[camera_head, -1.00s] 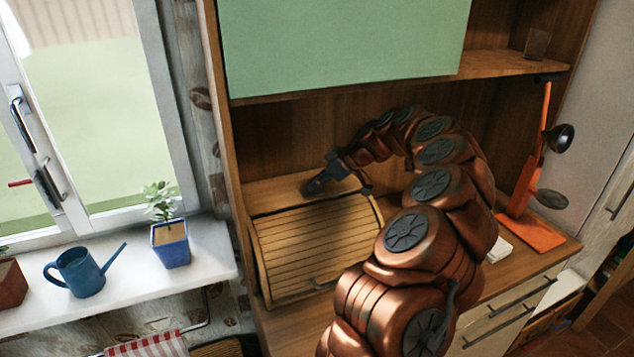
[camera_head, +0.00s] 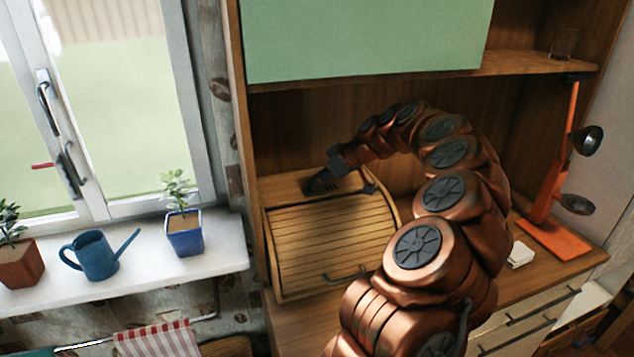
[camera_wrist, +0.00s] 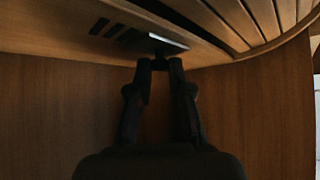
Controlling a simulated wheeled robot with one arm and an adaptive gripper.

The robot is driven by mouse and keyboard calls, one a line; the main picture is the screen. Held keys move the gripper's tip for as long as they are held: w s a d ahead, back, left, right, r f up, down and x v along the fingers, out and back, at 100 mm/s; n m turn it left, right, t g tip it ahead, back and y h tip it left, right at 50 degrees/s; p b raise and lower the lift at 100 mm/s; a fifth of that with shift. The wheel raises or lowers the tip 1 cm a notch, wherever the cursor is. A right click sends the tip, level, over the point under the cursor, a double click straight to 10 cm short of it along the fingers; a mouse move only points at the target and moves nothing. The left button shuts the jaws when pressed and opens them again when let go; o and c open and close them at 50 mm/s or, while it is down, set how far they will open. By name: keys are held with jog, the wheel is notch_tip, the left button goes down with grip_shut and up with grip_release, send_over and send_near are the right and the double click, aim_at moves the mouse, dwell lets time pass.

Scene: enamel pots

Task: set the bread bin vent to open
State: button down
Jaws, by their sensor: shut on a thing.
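The wooden bread bin (camera_head: 325,240) stands on the counter with its slatted roll front down. Its flat top carries dark vent slots (camera_head: 330,184), just right of my gripper (camera_head: 312,187) in the head view. In the wrist view several dark slots (camera_wrist: 112,32) show in the bin's top. A flat pale vent slider tab (camera_wrist: 169,41) lies beside them, to their right. The fingers hide part of the grip, and in the head view my gripper hides the tab.
A green cabinet door (camera_head: 365,40) and a shelf hang above the bin. A blue watering can (camera_head: 96,256) and potted plants (camera_head: 184,232) are on the windowsill at left.

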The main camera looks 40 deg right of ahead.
jog(key=c, duration=1.1)
grip_release()
jog(key=shift+o, duration=0.2)
jog(key=v, duration=1.2)
